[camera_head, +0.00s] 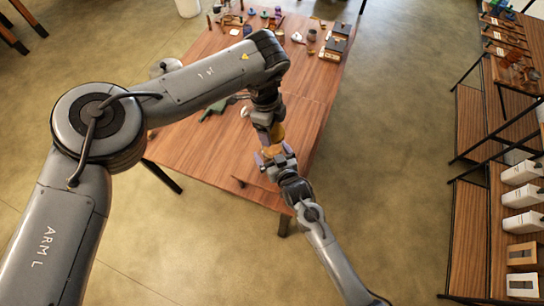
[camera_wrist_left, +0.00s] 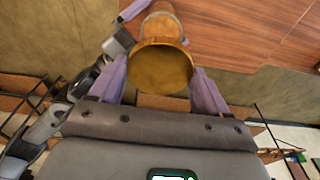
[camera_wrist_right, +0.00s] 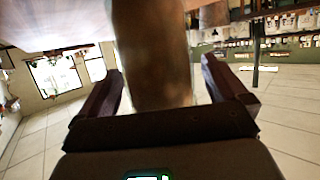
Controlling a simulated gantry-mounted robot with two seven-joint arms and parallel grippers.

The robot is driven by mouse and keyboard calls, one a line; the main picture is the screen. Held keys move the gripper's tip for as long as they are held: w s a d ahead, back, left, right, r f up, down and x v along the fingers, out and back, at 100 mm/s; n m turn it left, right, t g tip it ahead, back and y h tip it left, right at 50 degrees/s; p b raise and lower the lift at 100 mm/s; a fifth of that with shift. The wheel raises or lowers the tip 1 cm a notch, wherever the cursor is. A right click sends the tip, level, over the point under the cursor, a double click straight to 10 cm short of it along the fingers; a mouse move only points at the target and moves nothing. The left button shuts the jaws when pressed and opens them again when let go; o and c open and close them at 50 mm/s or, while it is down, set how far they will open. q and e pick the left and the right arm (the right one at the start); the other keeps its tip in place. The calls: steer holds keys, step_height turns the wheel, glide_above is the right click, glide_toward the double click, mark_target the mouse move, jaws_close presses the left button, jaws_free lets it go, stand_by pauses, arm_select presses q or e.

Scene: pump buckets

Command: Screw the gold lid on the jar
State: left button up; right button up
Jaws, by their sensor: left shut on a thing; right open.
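The gold lid (camera_wrist_left: 160,68) sits between the purple fingers of my left gripper (camera_wrist_left: 160,78), which is shut on it. In the head view the lid (camera_head: 278,132) is above the table's near end. The brownish jar (camera_wrist_left: 160,28) shows just beyond the lid in the left wrist view. In the head view the jar (camera_head: 270,151) is close under the lid, at my right gripper (camera_head: 275,158). The right wrist view shows the jar (camera_wrist_right: 150,50) large and blurred between the open fingers of my right gripper (camera_wrist_right: 162,72). Whether lid and jar touch is unclear.
The wooden table (camera_head: 195,155) lies below both grippers, its near part mostly clear. A green item (camera_head: 213,109) lies left of my left gripper. Several small items and a dark box (camera_head: 335,45) stand at the far end. Shelves (camera_head: 500,150) stand far right.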

steer(key=c, duration=1.5)
arm_select(q)
steer(key=shift+f, duration=2.45)
steer(key=shift+f, duration=0.15)
steer(key=shift+f, duration=0.75)
steer(key=shift+f, duration=0.55)
